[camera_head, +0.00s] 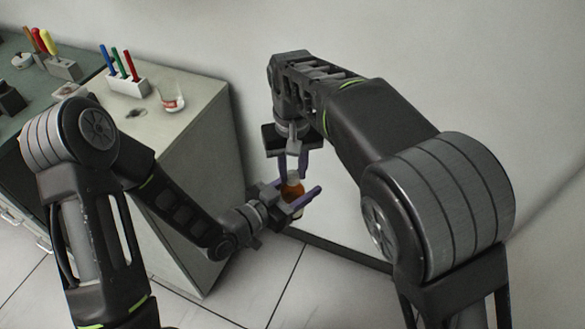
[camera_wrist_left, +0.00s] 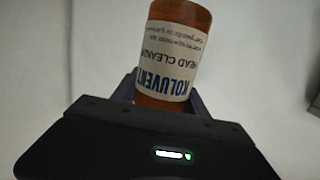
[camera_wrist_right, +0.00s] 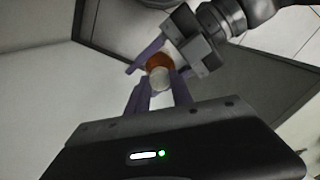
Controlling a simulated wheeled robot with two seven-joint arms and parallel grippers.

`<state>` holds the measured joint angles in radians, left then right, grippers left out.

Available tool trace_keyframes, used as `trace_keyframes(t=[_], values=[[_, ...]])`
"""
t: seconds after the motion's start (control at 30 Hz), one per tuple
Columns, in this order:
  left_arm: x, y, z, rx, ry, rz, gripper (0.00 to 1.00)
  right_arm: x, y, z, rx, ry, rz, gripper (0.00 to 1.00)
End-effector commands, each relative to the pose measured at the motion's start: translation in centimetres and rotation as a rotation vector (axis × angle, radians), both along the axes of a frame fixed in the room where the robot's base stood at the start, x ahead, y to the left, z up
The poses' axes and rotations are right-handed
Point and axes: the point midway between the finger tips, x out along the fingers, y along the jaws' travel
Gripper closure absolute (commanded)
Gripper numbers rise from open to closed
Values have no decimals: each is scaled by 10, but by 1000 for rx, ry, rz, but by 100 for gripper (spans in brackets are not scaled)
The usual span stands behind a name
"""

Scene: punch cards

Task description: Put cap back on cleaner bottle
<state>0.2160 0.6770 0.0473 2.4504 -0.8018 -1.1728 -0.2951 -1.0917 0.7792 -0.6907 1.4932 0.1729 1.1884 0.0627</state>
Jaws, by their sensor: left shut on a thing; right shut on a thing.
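The cleaner bottle (camera_head: 292,188) is orange-brown with a white label, and my left gripper (camera_head: 304,199) is shut on it, off the floor beside the cabinet. In the left wrist view the bottle (camera_wrist_left: 177,50) shows its label upside down; its neck end is hidden behind the gripper body. My right gripper (camera_head: 293,168) points down from above, its purple fingers closed just over the bottle's top. In the right wrist view a round white cap (camera_wrist_right: 159,79) sits between the fingers, in line with the bottle (camera_wrist_right: 159,61). I cannot tell whether cap and neck touch.
A green-topped bench (camera_head: 60,90) lies farther left. A bare wall is behind the grippers, tiled floor below.

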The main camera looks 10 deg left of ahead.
Motion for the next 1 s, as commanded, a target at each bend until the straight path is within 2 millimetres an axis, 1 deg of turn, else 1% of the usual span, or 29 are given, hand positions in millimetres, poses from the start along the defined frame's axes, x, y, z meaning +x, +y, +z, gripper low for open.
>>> trace_keyframes(t=[0.03,0.07,0.2,0.23,0.5,0.8,0.87,1.0], values=[[0,-1,0,-1,-1,-1,100,1,0,0,1,-2,-83,100],[0,-1,0,-1,-1,-1,100,1,0,0,1,-2,-109,100],[0,-1,0,-1,-1,-1,100,1,0,0,1,-2,-99,100],[0,-1,0,-1,-1,-1,100,1,0,0,1,-2,-99,71],[0,0,1,-1,-1,-1,100,0,0,0,0,-1,-97,49],[0,0,1,-1,-2,-1,100,0,0,1,0,-1,-95,48],[0,0,1,-1,-2,-1,100,0,0,4,1,-2,-95,48],[0,0,1,-1,-2,0,100,1,0,18,2,-3,-95,48]])
